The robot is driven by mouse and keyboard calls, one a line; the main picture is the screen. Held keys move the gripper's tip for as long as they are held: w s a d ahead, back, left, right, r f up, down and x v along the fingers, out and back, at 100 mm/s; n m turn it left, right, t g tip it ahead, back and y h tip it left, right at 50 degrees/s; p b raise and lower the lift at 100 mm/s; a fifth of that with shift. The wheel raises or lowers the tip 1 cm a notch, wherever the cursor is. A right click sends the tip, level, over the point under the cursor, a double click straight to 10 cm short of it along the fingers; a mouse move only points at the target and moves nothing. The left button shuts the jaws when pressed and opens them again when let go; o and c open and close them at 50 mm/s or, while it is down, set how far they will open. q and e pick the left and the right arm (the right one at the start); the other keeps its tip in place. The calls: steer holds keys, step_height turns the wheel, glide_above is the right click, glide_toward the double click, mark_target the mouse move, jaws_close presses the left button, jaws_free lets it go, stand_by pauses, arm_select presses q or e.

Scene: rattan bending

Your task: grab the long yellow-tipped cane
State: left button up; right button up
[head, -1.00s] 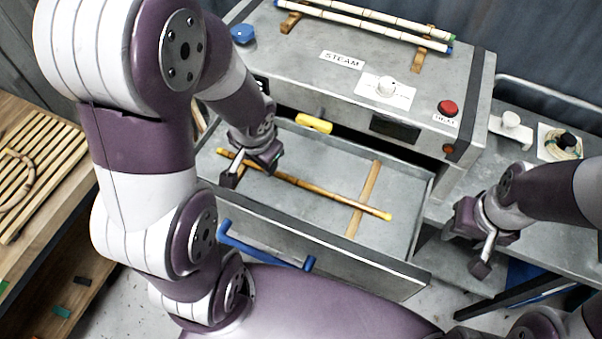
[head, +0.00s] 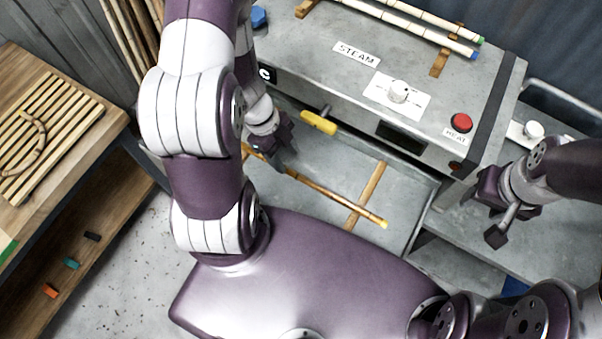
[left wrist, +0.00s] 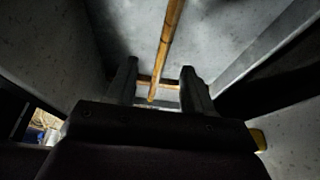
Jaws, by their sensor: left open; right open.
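The long yellow-tipped cane (head: 335,196) lies in the open drawer, resting across a short wooden strip (head: 367,194) near its right end. Its left part is partly hidden by my left gripper. My left gripper (head: 279,158) is open over the cane's left part in the head view. In the left wrist view the cane (left wrist: 167,45) runs lengthwise, and its end shows between the two open fingers of my left gripper (left wrist: 160,85). It is not gripped. My right gripper (head: 500,222) is open and empty, right of the drawer.
The steam box (head: 350,90) stands behind the drawer (head: 405,205), with a yellow handle (head: 318,123), a white knob (head: 398,92) and a red button (head: 461,122). Pale canes (head: 420,25) lie on top. A wooden bench (head: 95,150) with a slatted rack stands at the left.

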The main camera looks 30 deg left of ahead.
mark_target(298, 175)
arm_select(q)
steer(key=x, duration=0.5)
steer(key=w+b+x, duration=0.1)
steer(key=x, duration=0.2)
steer(key=shift+a+f, duration=0.2)
steer(key=shift+f, duration=0.05)
jaws_close()
